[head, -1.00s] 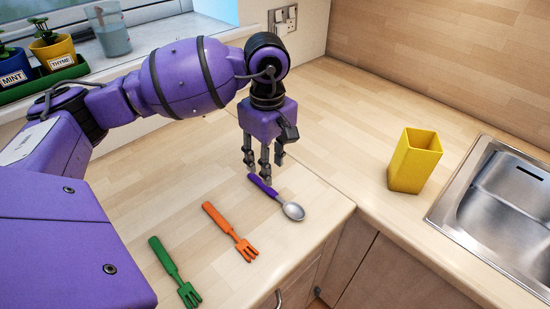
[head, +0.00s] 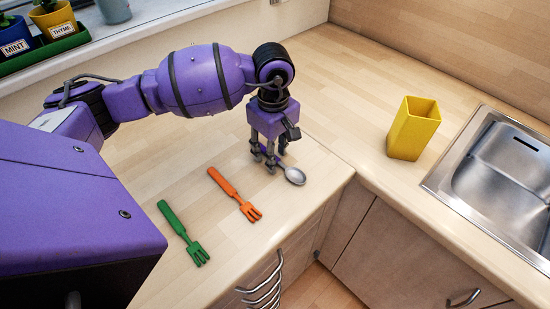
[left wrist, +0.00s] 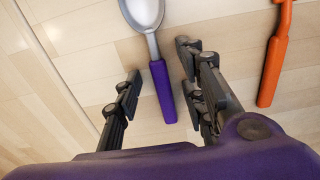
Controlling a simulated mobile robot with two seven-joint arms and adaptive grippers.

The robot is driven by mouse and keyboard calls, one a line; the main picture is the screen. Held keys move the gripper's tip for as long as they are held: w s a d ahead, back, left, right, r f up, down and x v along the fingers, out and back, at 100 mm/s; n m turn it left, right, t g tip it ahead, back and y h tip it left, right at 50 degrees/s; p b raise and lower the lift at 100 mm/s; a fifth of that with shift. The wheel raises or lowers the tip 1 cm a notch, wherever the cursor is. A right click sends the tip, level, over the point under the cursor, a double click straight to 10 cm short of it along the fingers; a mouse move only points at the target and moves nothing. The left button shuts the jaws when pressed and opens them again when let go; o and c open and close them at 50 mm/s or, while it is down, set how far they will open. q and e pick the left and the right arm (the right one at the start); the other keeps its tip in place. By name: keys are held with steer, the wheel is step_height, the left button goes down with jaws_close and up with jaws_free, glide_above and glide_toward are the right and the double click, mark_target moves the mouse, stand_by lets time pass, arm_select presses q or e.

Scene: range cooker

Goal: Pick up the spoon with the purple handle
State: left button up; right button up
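The spoon has a purple handle and a silver bowl (head: 295,176). It lies on the wooden worktop, and its handle shows clearly in the left wrist view (left wrist: 163,92). My left gripper (head: 269,163) is down at the spoon, with its fingers around the handle. In the left wrist view my left gripper (left wrist: 158,75) is open, with one finger on the left of the handle and two on the right, gaps showing on both sides. In the head view the fingers hide much of the handle. My right gripper is not in view.
An orange fork (head: 235,194) and a green fork (head: 183,233) lie left of the spoon. A yellow holder (head: 413,130) stands on the right, beside the sink (head: 500,170). Potted herbs (head: 54,20) stand on the sill. The worktop's front edge is close to the spoon.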

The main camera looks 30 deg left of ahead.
arm_select(q)
jaws_close()
steer(key=shift+r, duration=0.15)
